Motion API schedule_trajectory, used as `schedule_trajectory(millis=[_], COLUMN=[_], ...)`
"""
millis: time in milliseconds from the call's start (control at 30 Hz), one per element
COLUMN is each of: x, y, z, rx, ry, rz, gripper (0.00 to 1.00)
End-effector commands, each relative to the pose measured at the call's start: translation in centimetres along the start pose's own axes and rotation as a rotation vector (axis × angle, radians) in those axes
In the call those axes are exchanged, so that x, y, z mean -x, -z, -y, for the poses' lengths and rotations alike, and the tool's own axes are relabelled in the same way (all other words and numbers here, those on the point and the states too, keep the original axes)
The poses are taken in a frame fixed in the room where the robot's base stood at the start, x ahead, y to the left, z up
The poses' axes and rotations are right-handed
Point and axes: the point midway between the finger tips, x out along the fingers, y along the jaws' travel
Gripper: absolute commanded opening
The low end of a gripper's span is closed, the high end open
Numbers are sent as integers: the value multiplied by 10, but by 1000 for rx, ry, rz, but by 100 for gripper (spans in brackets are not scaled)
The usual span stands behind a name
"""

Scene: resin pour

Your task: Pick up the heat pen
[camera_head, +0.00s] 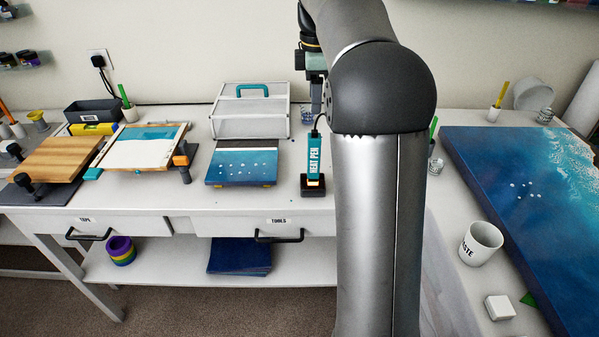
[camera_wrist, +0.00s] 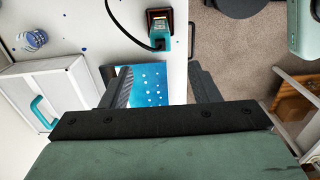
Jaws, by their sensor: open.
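The teal heat pen (camera_head: 313,158), with a white label, stands upright in a small dark stand (camera_head: 314,187) near the table's front edge. A black cable leads from its top. In the wrist view the pen (camera_wrist: 160,36) is at the top centre, beyond the fingers, with its stand (camera_wrist: 159,14) showing behind it. My gripper (camera_wrist: 152,78) is open, and nothing is held between its fingers. In the head view my gripper (camera_head: 317,92) is partly hidden by my arm, above and behind the pen.
A blue board with white dots (camera_head: 243,166) lies left of the pen. A white case with a teal handle (camera_head: 250,112) stands behind that board. A large blue panel (camera_head: 535,200) and a white cup (camera_head: 480,243) are at the right. Bare table surrounds the stand.

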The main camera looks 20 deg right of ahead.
Motion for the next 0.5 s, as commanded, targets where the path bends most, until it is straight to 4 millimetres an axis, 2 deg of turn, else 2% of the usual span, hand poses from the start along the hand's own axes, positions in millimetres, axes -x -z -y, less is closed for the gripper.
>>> schedule_trajectory(millis=[100,300,500], x=[-28,-69,-92], y=[0,1,1], z=[1,1,0], rx=[0,0,-2], ry=[5,3,0], rz=[0,0,0], gripper=[55,55,55])
